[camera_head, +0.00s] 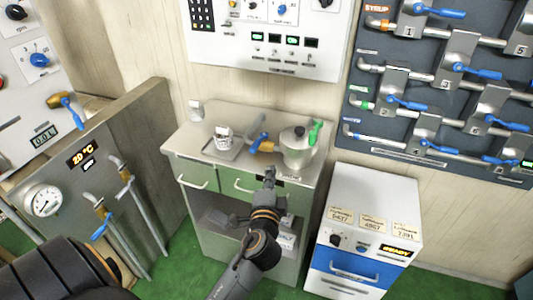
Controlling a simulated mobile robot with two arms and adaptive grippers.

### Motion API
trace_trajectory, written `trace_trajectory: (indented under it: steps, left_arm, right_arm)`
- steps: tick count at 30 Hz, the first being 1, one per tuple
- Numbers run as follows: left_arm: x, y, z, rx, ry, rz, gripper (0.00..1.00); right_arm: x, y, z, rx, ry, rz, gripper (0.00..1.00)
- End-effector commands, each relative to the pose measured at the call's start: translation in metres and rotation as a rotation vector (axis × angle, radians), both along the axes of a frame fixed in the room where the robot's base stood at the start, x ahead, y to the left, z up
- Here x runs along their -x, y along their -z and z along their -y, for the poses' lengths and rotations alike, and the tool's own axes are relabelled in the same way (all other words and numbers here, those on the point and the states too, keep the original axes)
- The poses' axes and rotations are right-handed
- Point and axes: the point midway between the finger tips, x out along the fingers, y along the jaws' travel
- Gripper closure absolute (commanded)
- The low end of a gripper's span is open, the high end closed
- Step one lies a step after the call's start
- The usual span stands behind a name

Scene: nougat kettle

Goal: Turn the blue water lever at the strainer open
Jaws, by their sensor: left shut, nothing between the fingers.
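A silver conical vessel (298,156), which looks like the strainer, stands on the cabinet top. A brass valve (267,146) sticks out of its left side, with a blue lever (257,141) on it. The lever slants up and to the right. A green lever (315,132) rises at the vessel's right side. My left gripper (270,173) is shut and empty. In the picture it is just below the valve, near the cabinet's front edge, and appears apart from the blue lever. My right gripper is not in view.
A tray (223,153) with a small white container stands left of the valve on the cabinet (184,140). A white and blue box unit (370,215) stands to the right. A panel with gauge and levers (70,180) is at left; a wall of blue-levered pipes (430,90) at right.

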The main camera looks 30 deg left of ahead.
Motion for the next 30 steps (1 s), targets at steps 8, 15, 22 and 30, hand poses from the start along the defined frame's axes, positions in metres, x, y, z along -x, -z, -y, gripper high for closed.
trace_trajectory:
  steps: [8,15,22,30]
  left_arm:
    - [-0.053,-0.001,-0.028,0.0,0.0,0.001,1.0]
    - [-0.07,0.006,-0.057,-0.002,0.001,-0.003,1.0]
    - [-0.066,0.011,-0.075,0.002,0.001,-0.001,1.0]
    - [-0.065,0.012,-0.077,0.003,0.001,-0.001,1.0]
  right_arm:
    - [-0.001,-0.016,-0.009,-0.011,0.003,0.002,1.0]
    - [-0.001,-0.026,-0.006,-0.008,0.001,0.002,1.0]
    - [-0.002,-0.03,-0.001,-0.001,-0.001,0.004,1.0]
    - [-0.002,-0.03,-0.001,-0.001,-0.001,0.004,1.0]
